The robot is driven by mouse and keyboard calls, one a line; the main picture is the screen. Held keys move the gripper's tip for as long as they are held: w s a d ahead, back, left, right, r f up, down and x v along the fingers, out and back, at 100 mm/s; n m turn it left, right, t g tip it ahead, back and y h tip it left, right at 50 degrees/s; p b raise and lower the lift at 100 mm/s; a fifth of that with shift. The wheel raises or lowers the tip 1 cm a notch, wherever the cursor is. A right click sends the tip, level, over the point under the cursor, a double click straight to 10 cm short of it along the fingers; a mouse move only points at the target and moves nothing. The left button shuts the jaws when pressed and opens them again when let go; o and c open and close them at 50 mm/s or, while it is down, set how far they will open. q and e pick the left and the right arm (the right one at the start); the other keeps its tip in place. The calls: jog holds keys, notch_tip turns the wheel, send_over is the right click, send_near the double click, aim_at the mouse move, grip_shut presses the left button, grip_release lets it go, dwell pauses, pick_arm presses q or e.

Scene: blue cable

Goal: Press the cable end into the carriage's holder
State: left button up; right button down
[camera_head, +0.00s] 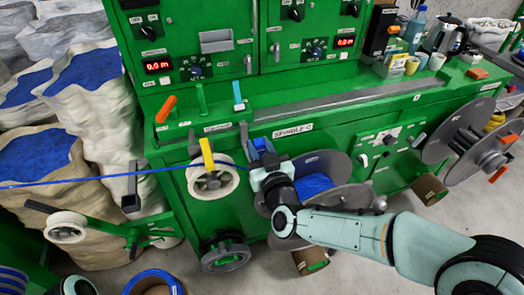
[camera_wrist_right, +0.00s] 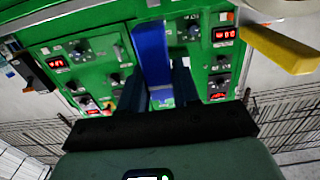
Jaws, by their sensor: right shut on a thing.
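The blue cable (camera_head: 110,176) comes in from the left edge, passes the white wheel (camera_head: 213,181) with the yellow lever, and runs to my right gripper (camera_head: 259,172). The right gripper is shut on the cable end, which its fingers mostly hide. In the right wrist view a blue upright piece (camera_wrist_right: 151,52) shows at the dark fingers (camera_wrist_right: 158,92). I cannot tell whether the cable end touches or sits in the holder. My left gripper is not in view.
A reel (camera_head: 325,165) with blue winding stands right of the gripper, partly behind my right arm. The yellow lever (camera_head: 207,158) is close on the left; it also shows in the right wrist view (camera_wrist_right: 280,48). The green machine (camera_head: 365,112) fills the back. Sacks stand at left.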

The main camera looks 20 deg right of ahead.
jog(key=shift+w+p, duration=0.65)
jog(key=shift+w, duration=0.95)
jog(key=shift+s+f+b, duration=0.1)
jog(key=shift+f+b, duration=0.85)
jog(key=shift+b, duration=0.15)
jog(key=shift+f+b, duration=1.05)
jog(key=shift+b, duration=0.05)
jog(key=shift+b, duration=0.4)
jog(key=shift+f+b, duration=2.25)
jog(key=shift+f, duration=0.25)
jog(key=c, duration=0.7)
grip_release()
jog(key=shift+c, duration=0.2)
